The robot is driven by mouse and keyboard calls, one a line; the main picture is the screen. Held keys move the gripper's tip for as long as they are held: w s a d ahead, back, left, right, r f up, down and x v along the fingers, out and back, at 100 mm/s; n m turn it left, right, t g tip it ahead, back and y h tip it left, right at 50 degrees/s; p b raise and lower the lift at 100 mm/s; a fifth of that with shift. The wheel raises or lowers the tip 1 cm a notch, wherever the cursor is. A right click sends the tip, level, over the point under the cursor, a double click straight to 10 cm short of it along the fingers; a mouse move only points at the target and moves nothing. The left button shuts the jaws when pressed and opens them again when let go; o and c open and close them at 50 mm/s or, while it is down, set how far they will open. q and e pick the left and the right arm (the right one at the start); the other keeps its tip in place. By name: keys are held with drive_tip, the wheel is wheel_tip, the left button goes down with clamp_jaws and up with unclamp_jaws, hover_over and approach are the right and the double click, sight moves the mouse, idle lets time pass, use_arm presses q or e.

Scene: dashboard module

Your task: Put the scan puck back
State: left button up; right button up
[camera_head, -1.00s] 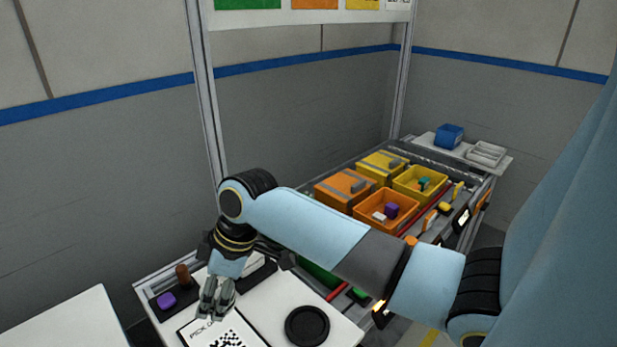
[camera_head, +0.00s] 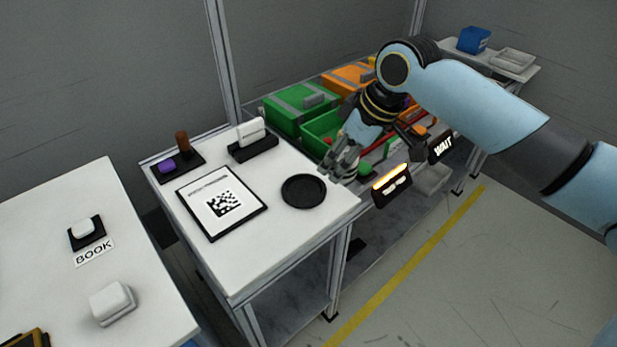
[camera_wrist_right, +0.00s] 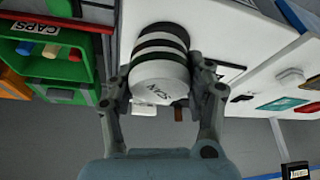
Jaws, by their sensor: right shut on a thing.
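The scan puck (camera_wrist_right: 160,70) is a round piece with black and white bands and a white face marked SCAN. It shows in the right wrist view between the fingers of my right gripper (camera_wrist_right: 162,98), which is shut on it. In the head view my right gripper (camera_head: 343,165) is above the right edge of the white table, just right of a round black dish (camera_head: 303,191). The puck is hard to make out there. The dish looks empty. My left gripper is in neither view.
A card with a square code (camera_head: 222,204) lies left of the dish. Behind it are a black holder with a white piece (camera_head: 252,140) and a tray with a purple piece (camera_head: 180,166). Green bins (camera_head: 302,107) stand behind my gripper. A second white table (camera_head: 140,270) is at left.

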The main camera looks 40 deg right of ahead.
hover_over(297, 188)
drive_tip(key=s, duration=0.1)
drive_tip(key=f, duration=0.4)
drive_tip(key=shift+s+d+f, duration=0.1)
drive_tip(key=shift+d+f, duration=0.25)
drive_tip(key=shift+f, duration=2.05)
drive_tip(key=shift+f, duration=0.1)
drive_tip(key=o, duration=1.3)
drive_tip(key=shift+c, duration=0.2)
drive_tip(key=shift+r, duration=0.2)
drive_tip(key=v, duration=1.1)
drive_tip(key=shift+s+r+p, duration=0.25)
drive_tip(key=shift+r+p, duration=0.1)
drive_tip(key=shift+p, duration=0.1)
